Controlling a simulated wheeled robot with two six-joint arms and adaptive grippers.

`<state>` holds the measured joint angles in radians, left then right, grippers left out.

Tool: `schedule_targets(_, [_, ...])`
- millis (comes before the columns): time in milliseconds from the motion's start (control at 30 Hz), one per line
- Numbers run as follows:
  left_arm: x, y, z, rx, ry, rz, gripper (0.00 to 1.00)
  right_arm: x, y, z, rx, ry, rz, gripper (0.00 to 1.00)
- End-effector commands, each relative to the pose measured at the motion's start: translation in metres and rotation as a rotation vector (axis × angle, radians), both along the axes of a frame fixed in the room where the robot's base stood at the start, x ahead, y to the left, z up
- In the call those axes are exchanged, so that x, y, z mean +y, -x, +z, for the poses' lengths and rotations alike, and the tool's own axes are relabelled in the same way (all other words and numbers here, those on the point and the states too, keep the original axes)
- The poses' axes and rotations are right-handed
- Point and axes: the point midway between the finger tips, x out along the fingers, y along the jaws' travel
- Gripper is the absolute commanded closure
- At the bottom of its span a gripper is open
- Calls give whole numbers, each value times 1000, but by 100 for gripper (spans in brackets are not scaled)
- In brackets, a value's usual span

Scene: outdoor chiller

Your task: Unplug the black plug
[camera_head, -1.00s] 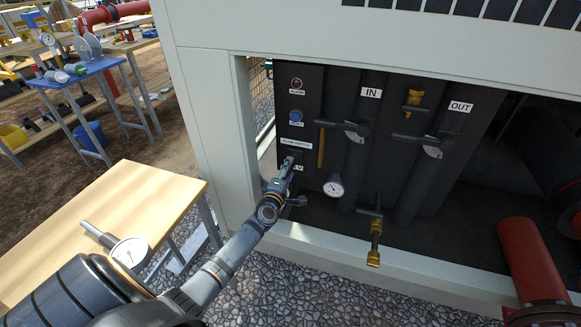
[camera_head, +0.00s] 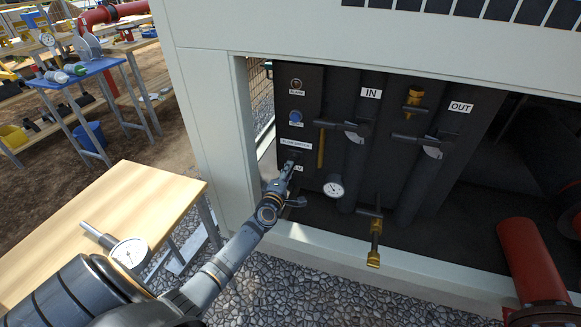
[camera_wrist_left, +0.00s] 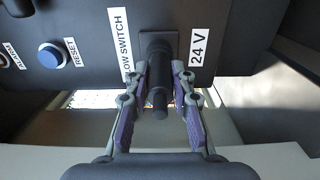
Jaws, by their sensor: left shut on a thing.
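The black plug (camera_wrist_left: 159,88) is at a dark square socket (camera_wrist_left: 158,45) on the panel, between the "FLOW SWITCH" and "24 V" labels in the left wrist view. My left gripper (camera_wrist_left: 160,74) is shut on the plug, one purple-padded finger on each side. In the head view my left gripper (camera_head: 289,169) reaches the lower left of the dark panel, just below the flow switch label, and mostly hides the plug. I cannot tell how deep the plug sits in the socket. My right gripper is not in view.
A blue reset button (camera_head: 296,116) sits above on the panel. A pressure gauge (camera_head: 333,188) and brass-handled valve (camera_head: 374,240) are to the right. The pale cabinet frame (camera_head: 212,150) edges the opening.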

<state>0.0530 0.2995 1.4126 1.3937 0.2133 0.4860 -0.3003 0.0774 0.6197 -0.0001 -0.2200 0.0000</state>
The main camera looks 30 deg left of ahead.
Motion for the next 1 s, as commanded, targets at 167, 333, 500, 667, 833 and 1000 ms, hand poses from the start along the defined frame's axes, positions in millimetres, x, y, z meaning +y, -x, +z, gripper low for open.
schedule_targets(167, [-1,5,-1,3,0,0,100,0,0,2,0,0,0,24])
schedule_targets(333, [-2,8,0,2,0,0,100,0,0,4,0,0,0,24])
schedule_targets(500, [-2,10,0,1,1,0,100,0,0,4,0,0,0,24])
schedule_targets(667, [-4,17,0,2,1,0,100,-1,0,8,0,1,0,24])
schedule_targets(833, [-7,31,0,2,-1,-1,100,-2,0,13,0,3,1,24])
schedule_targets(1000, [-11,44,0,2,1,0,100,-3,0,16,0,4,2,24])
